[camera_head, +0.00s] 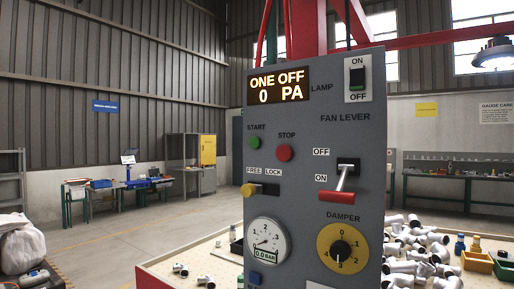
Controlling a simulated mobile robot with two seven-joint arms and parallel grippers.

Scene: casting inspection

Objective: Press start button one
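A grey control panel (307,200) stands upright close in front of me. Its green start button (254,142) is at the upper left under the label START. A red stop button (285,153) is to its right. The lit display (279,86) reads "ONE OFF" and "0 PA". A yellow slider (249,190) sits at the FREE end of the FREE/LOCK slot. The fan lever (345,180) has a red handle by the ON label. Neither of my grippers shows in the head view.
A lamp switch (357,77), a gauge (267,241) reading 0.0 bar and a yellow damper dial (342,248) are also on the panel. Grey pipe castings (418,250) lie piled at right on a red-edged table (152,279).

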